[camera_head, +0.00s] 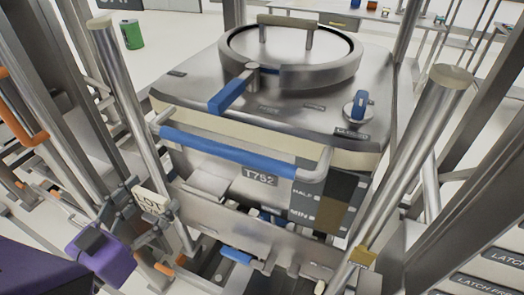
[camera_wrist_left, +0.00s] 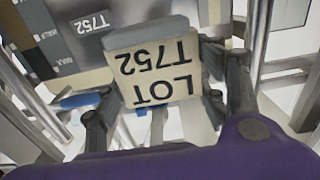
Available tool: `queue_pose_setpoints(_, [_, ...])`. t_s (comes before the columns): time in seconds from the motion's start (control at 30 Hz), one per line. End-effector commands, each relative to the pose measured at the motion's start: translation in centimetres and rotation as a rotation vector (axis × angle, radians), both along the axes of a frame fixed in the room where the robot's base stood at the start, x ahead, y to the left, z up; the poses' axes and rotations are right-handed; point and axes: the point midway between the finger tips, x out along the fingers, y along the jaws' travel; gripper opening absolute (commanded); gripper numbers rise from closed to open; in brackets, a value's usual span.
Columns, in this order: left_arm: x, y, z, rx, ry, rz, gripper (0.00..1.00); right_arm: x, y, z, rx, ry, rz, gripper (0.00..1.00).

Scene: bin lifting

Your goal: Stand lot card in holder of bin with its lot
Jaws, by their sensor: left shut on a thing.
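The lot card (camera_head: 150,201) is a small cream plate. It reads LOT T752, upside down in the left wrist view (camera_wrist_left: 155,72). My left gripper (camera_head: 146,216), with a purple body, is shut on the card. It holds the card at the left of the steel bin (camera_head: 235,180), near its front left leg post. The bin's front carries a T752 label (camera_head: 260,177), which also shows in the wrist view (camera_wrist_left: 90,24). A grey piece lies along the card's far edge in the wrist view; I cannot tell whether it is the holder. My right gripper is out of view.
A blue-sleeved handle (camera_head: 228,147) crosses the bin's front above the label. Steel posts (camera_head: 126,100) flank the bin, with another at right (camera_head: 428,130). A round lid (camera_head: 290,55) tops the bin. A green can (camera_head: 132,34) stands at back left.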

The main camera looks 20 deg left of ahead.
Motion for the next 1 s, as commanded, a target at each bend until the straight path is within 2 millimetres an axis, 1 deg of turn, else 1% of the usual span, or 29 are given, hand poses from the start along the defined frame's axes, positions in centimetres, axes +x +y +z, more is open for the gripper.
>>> queue_pose_setpoints(0.03, [1.6,-0.2,0.6,-0.001,-0.014,-0.002,0.38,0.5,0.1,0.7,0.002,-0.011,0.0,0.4])
queue_pose_setpoints(0.13, [4.3,-0.4,0.7,0.0,-0.014,-0.002,0.38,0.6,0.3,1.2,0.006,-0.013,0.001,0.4])
queue_pose_setpoints(0.3, [8.8,-0.8,0.7,0.001,-0.013,-0.002,0.38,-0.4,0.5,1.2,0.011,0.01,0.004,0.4])
queue_pose_setpoints(0.43, [12.2,-1.0,0.7,0.0,-0.011,-0.001,0.38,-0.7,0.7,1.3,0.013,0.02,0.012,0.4])
queue_pose_setpoints(0.6, [15.9,-1.3,0.6,0.001,-0.009,0.0,0.38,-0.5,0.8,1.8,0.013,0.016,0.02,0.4])
queue_pose_setpoints(0.67, [17.0,-1.4,0.5,0.001,-0.008,0.0,0.38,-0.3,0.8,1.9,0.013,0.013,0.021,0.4])
queue_pose_setpoints(0.73, [16.9,-1.3,-1.1,-0.001,0.002,0.003,0.38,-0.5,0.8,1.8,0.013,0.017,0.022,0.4])
queue_pose_setpoints(0.8, [16.8,-1.3,-2.1,-0.001,0.002,0.002,0.38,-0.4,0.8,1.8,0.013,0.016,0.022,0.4])
queue_pose_setpoints(1.0, [16.8,-1.3,-3.6,0.001,0.0,0.001,0.38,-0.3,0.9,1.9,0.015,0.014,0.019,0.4])
